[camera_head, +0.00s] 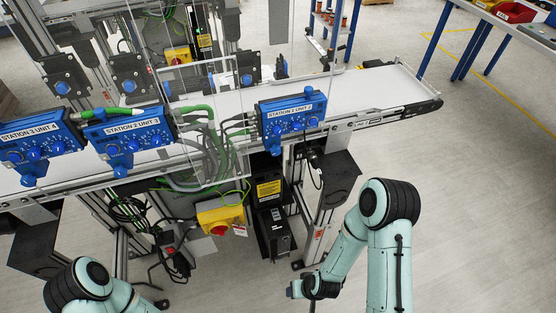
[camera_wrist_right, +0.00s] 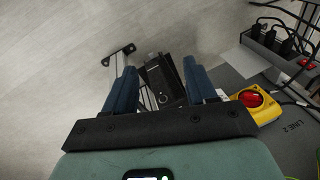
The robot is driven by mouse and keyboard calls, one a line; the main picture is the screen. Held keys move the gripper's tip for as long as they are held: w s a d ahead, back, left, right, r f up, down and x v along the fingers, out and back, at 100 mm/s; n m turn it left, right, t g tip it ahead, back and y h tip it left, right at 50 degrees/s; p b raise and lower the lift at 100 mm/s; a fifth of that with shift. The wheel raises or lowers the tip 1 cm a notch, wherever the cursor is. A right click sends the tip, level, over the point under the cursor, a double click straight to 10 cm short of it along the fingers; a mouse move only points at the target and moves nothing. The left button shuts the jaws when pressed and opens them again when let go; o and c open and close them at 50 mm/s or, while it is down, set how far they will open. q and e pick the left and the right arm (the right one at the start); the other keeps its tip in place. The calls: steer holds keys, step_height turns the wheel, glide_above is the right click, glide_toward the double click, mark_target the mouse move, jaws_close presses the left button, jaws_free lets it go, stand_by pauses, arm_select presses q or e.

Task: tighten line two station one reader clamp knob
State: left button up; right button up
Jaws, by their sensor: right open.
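Several blue knobs sit on black brackets behind the belt, including one at the right (camera_head: 247,79), one in the middle (camera_head: 129,86) and one at the left (camera_head: 63,87). I cannot tell for sure which is the station one reader clamp knob. A blue unit whose label seems to read station 1 (camera_head: 291,114) stands on the belt's near side. My right gripper (camera_wrist_right: 160,82) is open and empty in the right wrist view, pointing down past the conveyor's front toward the floor, away from all knobs. My left arm shows at the lower left; its gripper is out of view.
The white conveyor (camera_head: 360,92) ends at the right. A clear panel (camera_head: 205,120) stands before the middle. A yellow switch box with a red knob (camera_head: 220,219) hangs below; it also shows in the wrist view (camera_wrist_right: 255,103). Loose cables hang nearby. Floor at right is free.

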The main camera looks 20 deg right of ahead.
steer(key=w+a+r+n+t+b, duration=0.1)
steer(key=w+r+n+t+b, duration=0.15)
steer(key=w+r+t, duration=0.45)
arm_select(q)
step_height(320, 180, down, 12)
steer(key=w+t+b, duration=0.1)
steer(key=w+b, duration=0.1)
steer(key=b, duration=0.7)
arm_select(e)
steer(key=t+h, duration=0.2)
steer(key=t, duration=0.7)
glide_toward(277, 153)
steer(key=s, duration=0.5)
arm_select(q)
steer(key=s+r+g+p, duration=0.1)
steer(key=s+r+p, duration=0.3)
steer(key=r+p, duration=0.2)
steer(key=shift+r+p, duration=0.3)
steer(key=shift+p, duration=0.35)
arm_select(e)
steer(key=shift+m, duration=0.45)
steer(key=w, duration=1.3)
steer(key=shift+w+a, duration=0.15)
steer(key=shift+w, duration=0.1)
steer(key=shift+c, duration=0.3)
jaws_close()
